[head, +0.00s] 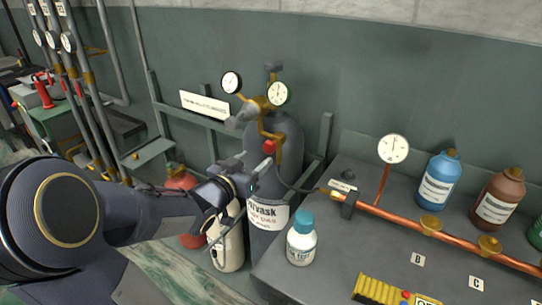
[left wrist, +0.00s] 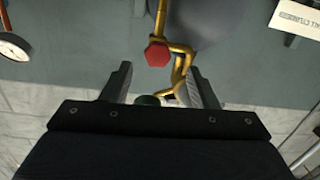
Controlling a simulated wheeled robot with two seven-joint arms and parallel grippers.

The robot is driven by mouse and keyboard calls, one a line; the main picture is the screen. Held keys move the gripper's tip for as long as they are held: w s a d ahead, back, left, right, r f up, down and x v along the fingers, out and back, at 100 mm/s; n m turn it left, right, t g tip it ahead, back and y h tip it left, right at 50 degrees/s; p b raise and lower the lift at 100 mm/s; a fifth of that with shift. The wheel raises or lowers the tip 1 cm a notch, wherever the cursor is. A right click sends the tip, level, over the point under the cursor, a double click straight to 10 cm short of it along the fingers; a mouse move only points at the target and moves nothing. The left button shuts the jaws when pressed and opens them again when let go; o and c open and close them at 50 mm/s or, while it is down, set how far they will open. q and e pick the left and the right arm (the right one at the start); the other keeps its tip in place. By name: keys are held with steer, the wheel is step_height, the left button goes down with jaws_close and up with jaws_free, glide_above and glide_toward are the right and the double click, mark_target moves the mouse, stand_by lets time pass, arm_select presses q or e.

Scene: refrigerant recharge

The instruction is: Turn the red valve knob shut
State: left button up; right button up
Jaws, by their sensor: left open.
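The red valve knob (head: 269,147) sits on brass piping in front of the grey gas cylinder (head: 262,215) in the head view. In the left wrist view the knob (left wrist: 158,54) shows as a red hexagon, beyond the fingertips and roughly midway between them. My left gripper (head: 248,163) is open and empty, just left of and slightly below the knob in the head view. In the left wrist view its two fingers (left wrist: 160,78) stand apart, and no contact with the knob shows. My right gripper is in neither view.
A workbench (head: 330,255) stands right of the cylinder, with a copper pipe (head: 430,224), a white bottle with a teal cap (head: 301,240), and blue (head: 438,182) and brown (head: 498,198) bottles. Two gauges (head: 278,94) sit above the knob. A cream cylinder (head: 227,245) stands below my gripper.

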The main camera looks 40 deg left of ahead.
mark_target(268, 149)
arm_select(q)
steer(key=shift+m+t+h, duration=0.3)
steer(key=shift+t, duration=0.1)
steer(key=w, duration=0.5)
steer(key=w+a, duration=0.1)
steer(key=w, duration=0.1)
steer(key=shift+w+p, duration=0.35)
steer(key=shift+w, duration=0.05)
steer(key=c, duration=1)
